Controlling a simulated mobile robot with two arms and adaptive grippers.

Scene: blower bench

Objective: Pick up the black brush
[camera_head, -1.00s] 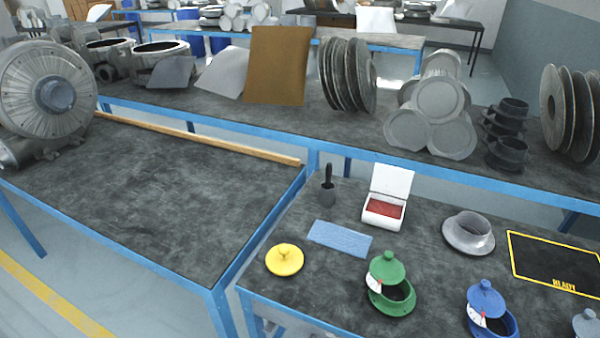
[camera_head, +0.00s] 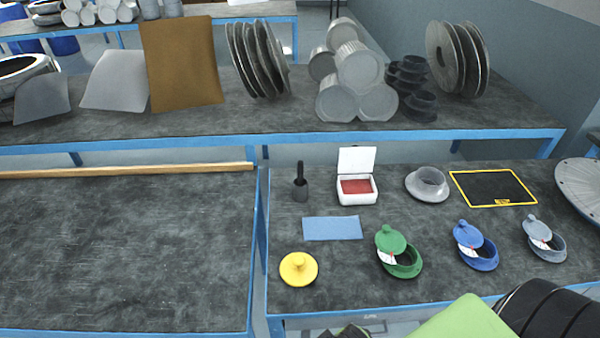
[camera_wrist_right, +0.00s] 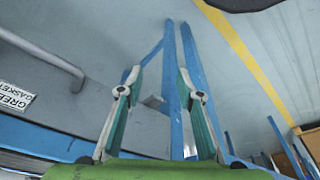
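The black brush (camera_head: 300,172) stands upright with its handle up in a small dark cup (camera_head: 300,191), near the back left of the right-hand bench in the head view. Its lower end is hidden in the cup. My right arm shows green and black at the bottom right of the head view, in front of the bench and well away from the brush. In the right wrist view my right gripper (camera_wrist_right: 157,75) is open and empty, with its two fingers apart over floor and blue frame legs.
A white box with a red inside (camera_head: 357,190) stands right of the cup. A blue cloth (camera_head: 333,228), yellow lid (camera_head: 298,269) and green pot (camera_head: 405,264) lie nearer. A wooden strip (camera_head: 130,171) edges the left bench, which is mostly bare.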

